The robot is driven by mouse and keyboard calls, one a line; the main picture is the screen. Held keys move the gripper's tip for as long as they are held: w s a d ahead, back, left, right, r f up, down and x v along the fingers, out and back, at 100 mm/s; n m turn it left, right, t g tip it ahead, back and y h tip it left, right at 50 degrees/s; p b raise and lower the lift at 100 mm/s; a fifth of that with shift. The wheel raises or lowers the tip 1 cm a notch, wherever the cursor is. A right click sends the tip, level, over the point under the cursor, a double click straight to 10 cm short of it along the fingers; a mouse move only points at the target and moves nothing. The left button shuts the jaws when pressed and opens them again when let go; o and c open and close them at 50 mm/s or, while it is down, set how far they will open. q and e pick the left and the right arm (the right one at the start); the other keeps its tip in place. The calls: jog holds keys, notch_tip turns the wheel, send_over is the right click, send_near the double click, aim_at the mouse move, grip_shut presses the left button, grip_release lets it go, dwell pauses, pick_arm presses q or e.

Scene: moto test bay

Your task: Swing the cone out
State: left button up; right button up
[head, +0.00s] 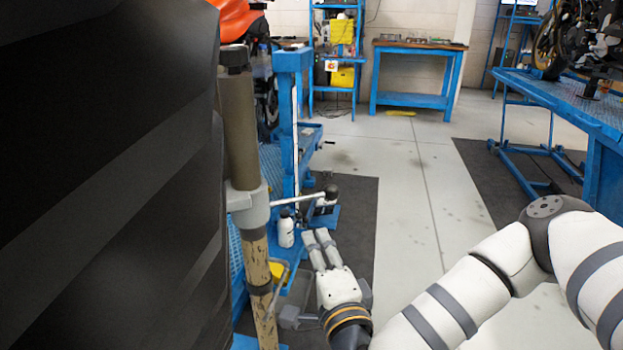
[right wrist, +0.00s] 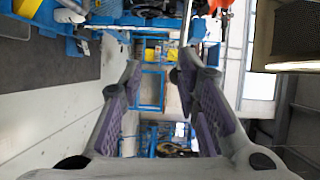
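I cannot make out a cone for sure in either view. In the head view, a vertical post (head: 240,130) with a grey collar (head: 249,204) stands left of centre. A light metal lever (head: 296,200) reaches right from near the collar, toward a black knob (head: 331,191). My right gripper (head: 318,238) is just below the lever and right of the post, its fingers pointing away. In the right wrist view, my right gripper (right wrist: 160,88) is open, with nothing held between its purple pads. A thin metal rod (right wrist: 187,25) shows beyond the fingers. My left gripper is not in view.
A large dark surface (head: 100,180) fills the left side. A white bottle (head: 285,229) stands near the gripper, beside a blue frame (head: 291,120). A blue workbench (head: 415,72) stands at the back, and a blue lift table (head: 560,95) at right. The middle floor is clear.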

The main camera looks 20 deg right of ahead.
aim_at(314, 198)
jog(key=shift+m+t+h, duration=0.3)
jog(key=shift+m+h, duration=0.2)
jog(key=shift+m, duration=0.2)
jog(key=w+d+r, duration=0.1)
jog(key=w, duration=0.3)
jog(key=w+d+r, duration=0.1)
jog(key=w, duration=0.3)
jog(key=w+d+r+b, duration=0.1)
jog(key=w, duration=0.3)
jog(key=shift+w+d, duration=0.1)
jog(key=shift+w, duration=0.3)
grip_shut()
